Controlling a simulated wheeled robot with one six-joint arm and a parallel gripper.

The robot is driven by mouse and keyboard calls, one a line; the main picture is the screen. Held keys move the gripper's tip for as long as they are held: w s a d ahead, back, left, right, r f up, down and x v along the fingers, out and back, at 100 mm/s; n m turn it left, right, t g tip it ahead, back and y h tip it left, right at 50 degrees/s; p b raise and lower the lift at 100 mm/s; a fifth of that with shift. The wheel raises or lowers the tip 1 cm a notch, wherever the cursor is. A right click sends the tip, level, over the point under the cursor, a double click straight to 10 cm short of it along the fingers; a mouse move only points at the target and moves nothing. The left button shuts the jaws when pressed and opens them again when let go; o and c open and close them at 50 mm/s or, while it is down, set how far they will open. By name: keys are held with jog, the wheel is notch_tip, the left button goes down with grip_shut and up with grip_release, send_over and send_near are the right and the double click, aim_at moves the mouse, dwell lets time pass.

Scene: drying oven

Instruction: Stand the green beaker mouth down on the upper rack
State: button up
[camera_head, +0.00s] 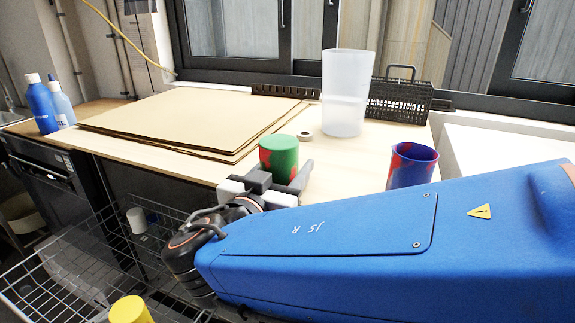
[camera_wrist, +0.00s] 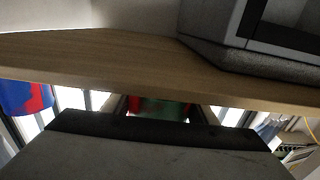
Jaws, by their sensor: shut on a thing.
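The green beaker (camera_head: 277,153), marked with red patches, is upright in my gripper (camera_head: 277,182) in the head view, close to the front edge of the wooden worktop. I cannot tell for sure whether its mouth faces up or down. My gripper is shut on it, with a finger at its right side. The wrist view shows part of the beaker (camera_wrist: 160,106) between the dark fingers; the gripper body hides the rest. A wire rack (camera_head: 62,268) extends at the lower left, below the worktop. I cannot tell its level for sure.
A blue-and-red beaker (camera_head: 411,166) stands right of my gripper. A clear tall container (camera_head: 345,95), black basket (camera_head: 398,101) and cardboard sheets (camera_head: 180,118) lie on the worktop (camera_head: 345,155). A white cup (camera_head: 137,220) and yellow beaker (camera_head: 130,311) are at the rack area. Blue bottles (camera_head: 42,108) stand far left.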

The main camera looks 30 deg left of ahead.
jog(key=o, duration=1.1)
jog(key=s+d, duration=0.2)
jog(key=s, duration=1.5)
jog(key=shift+s, duration=0.15)
jog(key=shift+s, duration=0.1)
